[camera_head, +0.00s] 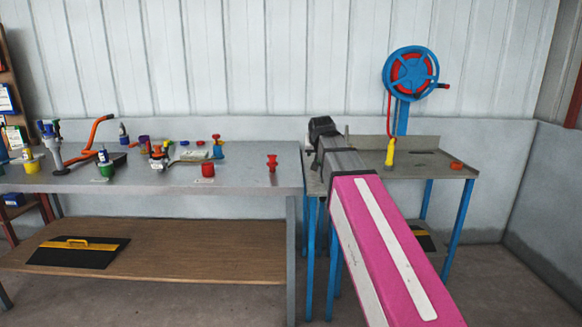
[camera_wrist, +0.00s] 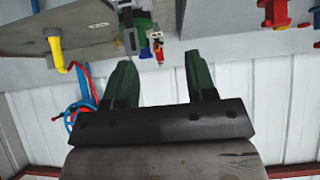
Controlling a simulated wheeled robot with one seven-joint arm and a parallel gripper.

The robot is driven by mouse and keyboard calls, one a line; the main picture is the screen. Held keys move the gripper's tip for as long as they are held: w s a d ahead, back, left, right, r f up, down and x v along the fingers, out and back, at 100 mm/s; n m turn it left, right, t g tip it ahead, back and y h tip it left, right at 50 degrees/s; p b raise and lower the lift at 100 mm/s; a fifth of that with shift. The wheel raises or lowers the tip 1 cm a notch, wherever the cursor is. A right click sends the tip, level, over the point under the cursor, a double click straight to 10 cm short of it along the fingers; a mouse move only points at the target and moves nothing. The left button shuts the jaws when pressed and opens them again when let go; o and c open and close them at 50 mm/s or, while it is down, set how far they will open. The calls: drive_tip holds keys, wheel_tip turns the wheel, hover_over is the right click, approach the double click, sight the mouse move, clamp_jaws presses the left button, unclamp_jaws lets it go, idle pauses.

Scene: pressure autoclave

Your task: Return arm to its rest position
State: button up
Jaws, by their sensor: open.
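My arm, pink with white stripes, reaches in the head view from the lower right up to the edge between the two tables. Its grey and black far part is over the gap between them, and my gripper's fingers cannot be made out there. In the wrist view my gripper (camera_wrist: 160,66) shows two dark green fingers spread well apart, with nothing held between them. Small green, white and red items (camera_wrist: 157,46) show beyond the fingertips, apart from them.
A long grey workbench (camera_head: 245,178) with several tools and coloured pieces stands left. A red piece (camera_head: 272,162) is near its right end. A small blue-legged table (camera_head: 440,172) stands right, with a blue and red wheel (camera_head: 410,73) on a post and a yellow-handled tool (camera_head: 390,152).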

drive_tip(key=s+d+f+g, duration=0.3)
drive_tip(key=s+f, duration=0.5)
drive_tip(key=f, duration=0.6)
drive_tip(key=s+d+f+g, duration=0.3)
drive_tip(key=s+f, duration=0.5)
drive_tip(key=f, duration=0.6)
drive_tip(key=s+d+f+g, duration=0.3)
drive_tip(key=s+f, duration=0.6)
drive_tip(key=f, duration=0.5)
drive_tip(key=shift+d, duration=0.1)
drive_tip(key=shift+c, duration=0.3)
